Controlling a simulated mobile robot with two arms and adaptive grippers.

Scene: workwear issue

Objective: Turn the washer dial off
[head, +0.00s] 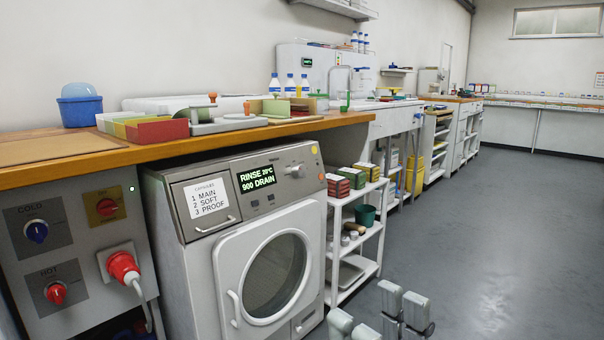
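The washer (185,235) is a white and grey front loader below the wooden counter. Its dial (294,171) is a round light knob on the upper right of the sloping control panel, beside a lit display (257,178) reading "RINSE 20°C 900 DRAIN". The dial's pointer is too small to read. My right gripper (404,308) is at the bottom, right of the washer, fingers apart and empty.
The wooden counter (235,139) overhangs the washer and carries trays and bottles. A supply panel (75,235) with a red plug (123,266) stands left. A white shelf rack (352,275) stands right of the washer. The grey floor (490,240) on the right is clear.

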